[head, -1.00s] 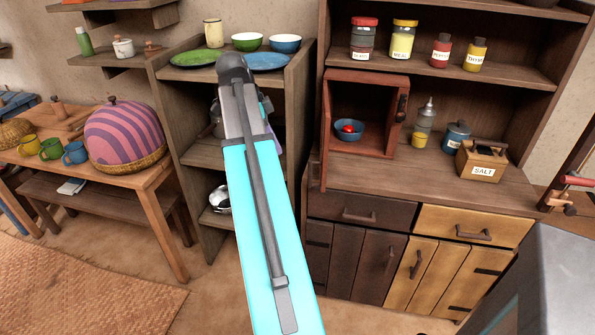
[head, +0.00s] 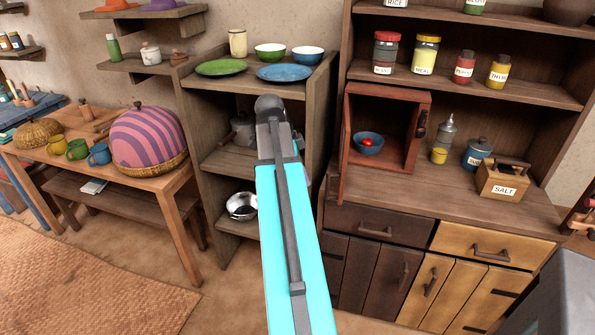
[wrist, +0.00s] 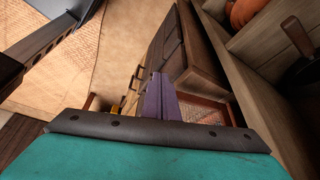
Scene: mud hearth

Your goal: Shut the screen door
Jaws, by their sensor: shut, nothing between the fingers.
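The small red-brown cabinet (head: 421,150) stands on the dresser counter with its front open. Its screen door (head: 346,150) is swung out at the left side and shows nearly edge-on in the head view. A reddish framed mesh panel (wrist: 207,108), which looks like the screen door, shows beyond my fingers in the wrist view. My gripper (wrist: 160,88) has purple fingers closed together with nothing between them. In the head view it is mostly hidden behind my arm, left of the door. I cannot tell whether the fingers touch the door.
A blue bowl (head: 368,147) with a red item sits inside the cabinet. A salt box (head: 503,180) and a blue lidded pot (head: 477,154) stand to its right. An open shelf unit (head: 222,160) with plates and bowls stands left of the dresser, close behind my arm.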

